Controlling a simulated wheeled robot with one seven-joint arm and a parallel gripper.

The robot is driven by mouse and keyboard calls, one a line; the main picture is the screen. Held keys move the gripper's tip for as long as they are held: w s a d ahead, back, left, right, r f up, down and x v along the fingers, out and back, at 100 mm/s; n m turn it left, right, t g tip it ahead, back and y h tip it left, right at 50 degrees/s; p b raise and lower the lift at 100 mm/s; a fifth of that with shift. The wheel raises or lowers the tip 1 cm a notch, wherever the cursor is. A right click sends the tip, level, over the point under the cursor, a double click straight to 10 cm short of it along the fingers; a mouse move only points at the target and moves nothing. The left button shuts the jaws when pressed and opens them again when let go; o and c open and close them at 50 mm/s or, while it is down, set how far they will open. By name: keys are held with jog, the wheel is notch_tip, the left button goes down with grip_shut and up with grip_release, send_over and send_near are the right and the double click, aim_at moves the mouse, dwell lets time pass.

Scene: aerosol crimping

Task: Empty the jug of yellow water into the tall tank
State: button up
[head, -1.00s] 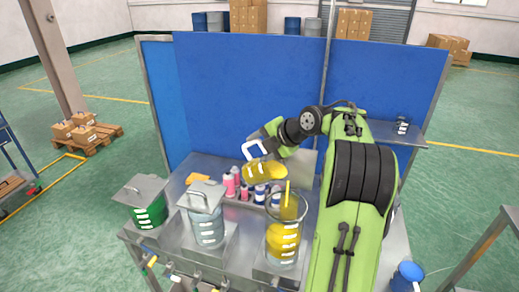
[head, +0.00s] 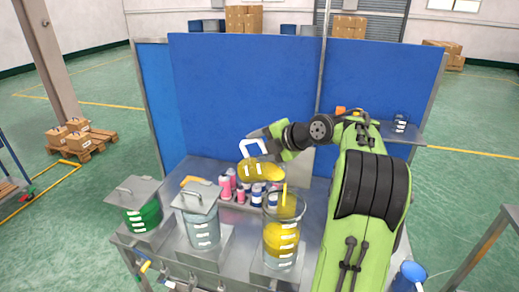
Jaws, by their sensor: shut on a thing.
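The jug (head: 262,171) is clear with a white handle and holds yellow liquid. It is tilted nearly on its side above the tall tank. My gripper (head: 262,143) is shut on the jug by its handle; its fingertips are small and partly hidden. The tall tank (head: 283,240) is an open clear cylinder at the front right of the bench, with yellow liquid in its lower part. A yellow stream (head: 285,197) runs down into the tank's mouth from the jug's right end.
A lidded tank of clear liquid (head: 202,228) and a lidded tank of green liquid (head: 142,215) stand to the left. Pink and blue bottles (head: 228,184) stand in a row behind. Blue panels (head: 245,95) close off the bench's back. A small glass vessel (head: 400,123) sits on the right shelf.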

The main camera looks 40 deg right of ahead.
aim_at(276, 178)
jog(key=shift+s+d+f+t+y+b, duration=0.2)
jog(key=shift+s+t+b, duration=0.5)
jog(key=shift+b, duration=1.3)
jog(key=shift+s+d+f+t+y+b, duration=0.15)
jog(key=shift+s+t+b, duration=0.5)
jog(key=shift+b, duration=1.3)
jog(key=shift+s+d+f+t+y+b, duration=0.15)
jog(key=shift+s+t+b, duration=0.35)
jog(key=shift+b, duration=0.85)
jog(key=shift+s+d+f+t+y+b, duration=0.15)
jog(key=shift+s+t+b, duration=0.35)
jog(key=shift+b, duration=0.9)
jog(key=shift+s+d+f+t+y+b, duration=0.1)
jog(key=shift+s+t+y+b, duration=0.35)
jog(key=shift+b, duration=0.9)
jog(key=shift+s+d+r+t+b, duration=0.15)
jog(key=shift+s+t+b, duration=0.4)
jog(key=shift+b, duration=0.95)
jog(key=shift+s+d+f+t+b, duration=0.15)
jog(key=shift+s+t+b, duration=0.45)
jog(key=shift+b, duration=0.95)
jog(key=shift+s+d+r+t+b, duration=0.15)
jog(key=shift+s+t+b, duration=0.4)
jog(key=shift+b, duration=0.95)
jog(key=shift+s+d+t+y+b, duration=0.2)
jog(key=shift+s+t+y+b, duration=0.3)
jog(key=shift+b, duration=0.55)
